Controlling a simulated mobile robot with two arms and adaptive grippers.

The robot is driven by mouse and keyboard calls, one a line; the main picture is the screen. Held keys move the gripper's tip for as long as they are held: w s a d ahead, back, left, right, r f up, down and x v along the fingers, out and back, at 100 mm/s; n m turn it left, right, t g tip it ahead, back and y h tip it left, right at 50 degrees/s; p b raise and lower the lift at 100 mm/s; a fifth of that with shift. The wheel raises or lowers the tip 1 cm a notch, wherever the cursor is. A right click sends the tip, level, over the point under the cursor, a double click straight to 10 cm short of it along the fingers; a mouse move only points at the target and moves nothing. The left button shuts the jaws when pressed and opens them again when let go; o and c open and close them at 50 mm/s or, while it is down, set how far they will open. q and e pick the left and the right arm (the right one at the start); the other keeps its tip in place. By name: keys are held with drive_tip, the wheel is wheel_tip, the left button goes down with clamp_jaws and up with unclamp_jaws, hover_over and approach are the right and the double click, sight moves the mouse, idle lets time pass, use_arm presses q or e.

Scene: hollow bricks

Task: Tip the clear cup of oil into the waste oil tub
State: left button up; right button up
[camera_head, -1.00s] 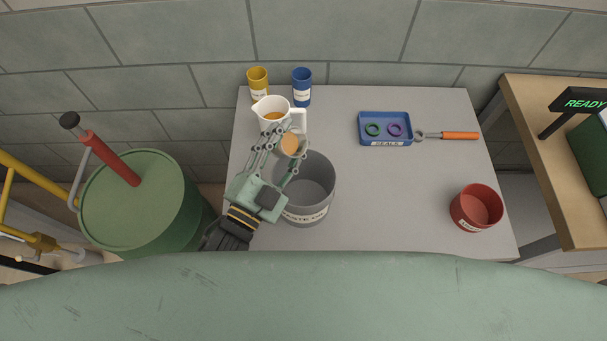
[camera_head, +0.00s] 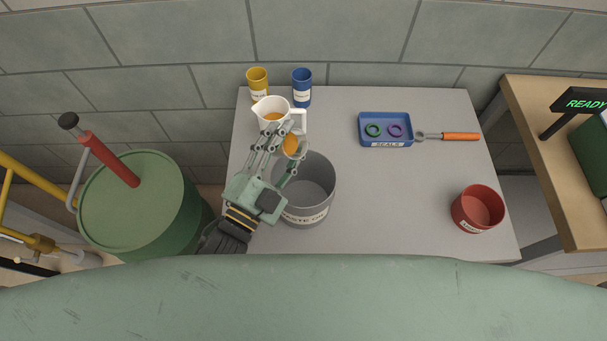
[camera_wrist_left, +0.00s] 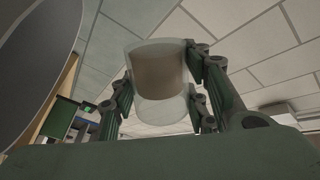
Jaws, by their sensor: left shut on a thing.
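My left gripper (camera_head: 278,150) is shut on the clear cup (camera_head: 291,146), which has amber oil in it. The cup is held at the left rear rim of the grey waste oil tub (camera_head: 318,190), above the table. In the left wrist view the clear cup (camera_wrist_left: 158,80) sits between the finger pads, with brownish oil inside, and looks tilted only slightly or not at all; I cannot tell exactly. The tub's inside looks empty where it shows. The gripper hides part of the tub's left side and label. My right gripper is not in view.
A white jug (camera_head: 275,112) with amber liquid stands just behind the gripper. A yellow cup (camera_head: 258,80) and a blue cup (camera_head: 302,85) stand at the back. The middle right of the table (camera_head: 400,200) is clear.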

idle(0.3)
use_arm(q)
drive_tip(key=shift+f+m+b, duration=0.15)
drive_tip(key=shift+m+b, duration=0.15)
drive_tip(key=shift+m, duration=0.4)
drive_tip(key=shift+m, duration=0.3)
drive_tip(key=shift+f+m+h+b, duration=0.1)
drive_tip(key=shift+m+h+b, duration=0.2)
drive_tip(key=shift+h+b, duration=0.1)
drive_tip(key=shift+d+m, duration=0.1)
drive_tip(key=shift+m, duration=0.2)
